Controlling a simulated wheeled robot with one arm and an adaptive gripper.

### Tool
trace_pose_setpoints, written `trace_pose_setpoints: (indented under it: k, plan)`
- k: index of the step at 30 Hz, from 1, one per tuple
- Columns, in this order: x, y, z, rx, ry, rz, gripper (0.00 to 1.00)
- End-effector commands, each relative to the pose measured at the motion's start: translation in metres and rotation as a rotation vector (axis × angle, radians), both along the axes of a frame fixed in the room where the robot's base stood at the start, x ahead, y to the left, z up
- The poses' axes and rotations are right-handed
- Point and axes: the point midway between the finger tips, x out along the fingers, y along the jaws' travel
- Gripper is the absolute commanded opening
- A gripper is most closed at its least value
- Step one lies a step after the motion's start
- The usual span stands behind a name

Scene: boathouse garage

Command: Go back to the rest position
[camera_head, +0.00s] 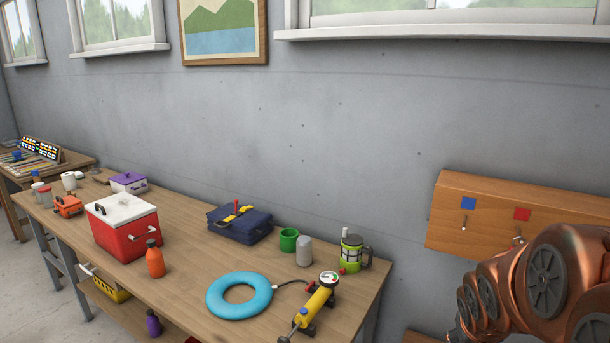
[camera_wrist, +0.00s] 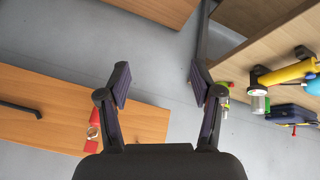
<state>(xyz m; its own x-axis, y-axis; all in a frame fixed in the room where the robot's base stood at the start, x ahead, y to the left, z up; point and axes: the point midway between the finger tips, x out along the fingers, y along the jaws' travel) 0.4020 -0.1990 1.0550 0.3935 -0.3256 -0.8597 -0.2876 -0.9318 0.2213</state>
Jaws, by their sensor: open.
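My gripper (camera_wrist: 158,85) shows in the wrist view with its two dark fingers spread apart and nothing between them. Behind the gap is grey wall or floor; I cannot tell which. My copper-coloured arm (camera_head: 545,285) fills the lower right of the head view, in front of the wall board. The gripper itself is not visible in the head view. In the wrist view, the workbench (camera_wrist: 270,45) lies to the right of the fingers and a wooden board (camera_wrist: 50,115) to the left, both apart from them.
A wooden wall board (camera_head: 455,205) with hooks hangs at right.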

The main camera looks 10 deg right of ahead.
Motion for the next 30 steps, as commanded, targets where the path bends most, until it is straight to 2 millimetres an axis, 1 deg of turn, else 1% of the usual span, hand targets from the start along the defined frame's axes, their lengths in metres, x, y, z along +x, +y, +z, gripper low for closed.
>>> trace_pose_setpoints:
  k: [1,5,6,8,9,12,15,18,21,24,30]
  plan:
    - [-0.013,0.021,0.0,0.022,0.044,0.014,0.65]
    - [-0.056,0.071,-0.006,0.093,0.181,0.04,0.65]
    - [-0.07,0.086,-0.007,0.116,0.224,0.053,0.65]
    - [-0.093,0.109,-0.007,0.15,0.288,0.075,0.65]
    - [-0.109,0.123,-0.008,0.174,0.335,0.09,0.65]
    - [-0.146,0.155,-0.007,0.226,0.435,0.133,0.65]
    - [-0.178,0.179,-0.005,0.267,0.52,0.173,0.65]
    - [-0.199,0.191,-0.002,0.293,0.576,0.2,0.65]
    - [-0.21,0.198,-0.001,0.307,0.602,0.214,0.65]
    - [-0.213,0.2,-0.001,0.311,0.61,0.217,0.65]
    - [-0.212,0.199,-0.001,0.311,0.61,0.216,0.65]
